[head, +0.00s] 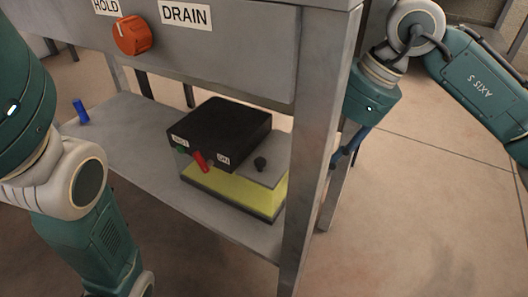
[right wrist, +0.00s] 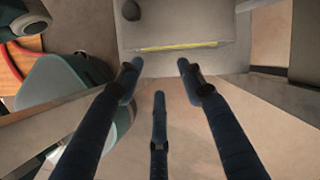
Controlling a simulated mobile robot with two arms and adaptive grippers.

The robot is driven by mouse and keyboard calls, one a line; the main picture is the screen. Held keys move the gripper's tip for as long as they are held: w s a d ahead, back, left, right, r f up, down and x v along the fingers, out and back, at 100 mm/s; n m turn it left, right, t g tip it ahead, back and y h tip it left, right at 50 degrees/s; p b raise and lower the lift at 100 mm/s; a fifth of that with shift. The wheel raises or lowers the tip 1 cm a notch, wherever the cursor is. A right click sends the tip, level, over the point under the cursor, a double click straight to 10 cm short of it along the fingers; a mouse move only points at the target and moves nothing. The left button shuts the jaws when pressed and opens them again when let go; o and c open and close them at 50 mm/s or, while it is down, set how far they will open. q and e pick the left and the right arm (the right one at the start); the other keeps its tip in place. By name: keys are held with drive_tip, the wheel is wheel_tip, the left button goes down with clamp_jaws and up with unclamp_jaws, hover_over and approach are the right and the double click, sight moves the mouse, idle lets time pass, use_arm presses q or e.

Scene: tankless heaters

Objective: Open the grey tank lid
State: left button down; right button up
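The grey tank lid (head: 264,167) lies flat on top of a yellow-sided tank (head: 235,190) on the lower shelf and looks closed. A small black knob (head: 260,163) stands on it. In the right wrist view, the grey lid (right wrist: 185,25) and its dark knob (right wrist: 131,10) are at the top, with a thin yellow strip below. My right gripper (head: 347,152) is beside the table's front leg, to the right of the tank. Its three dark fingers are spread and empty in the right wrist view (right wrist: 158,78), apart from the lid. My left gripper is out of view.
A metal leg (head: 318,140) stands between tank and right gripper. An orange knob (head: 132,36) is on the panel above. A blue piece (head: 81,111) is at the shelf's left.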

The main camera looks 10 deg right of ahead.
sight(261, 160)
drive_tip(key=a+b, duration=0.1)
drive_tip(key=a, duration=0.2)
drive_tip(key=w+a+b, duration=0.1)
drive_tip(key=a+b, duration=0.1)
drive_tip(key=a, duration=0.1)
drive_tip(key=w+a+b, duration=0.1)
drive_tip(key=a, duration=0.1)
drive_tip(key=shift+a+f+b, duration=0.3)
drive_tip(key=shift+a+b, duration=0.05)
drive_tip(key=shift+a, duration=0.05)
drive_tip(key=shift+w+a+f+b, duration=0.15)
drive_tip(key=shift+a+f+b, duration=0.15)
drive_tip(key=shift+b, duration=0.35)
drive_tip(key=shift+c, duration=0.5)
drive_tip(key=shift+d, duration=0.1)
clamp_jaws()
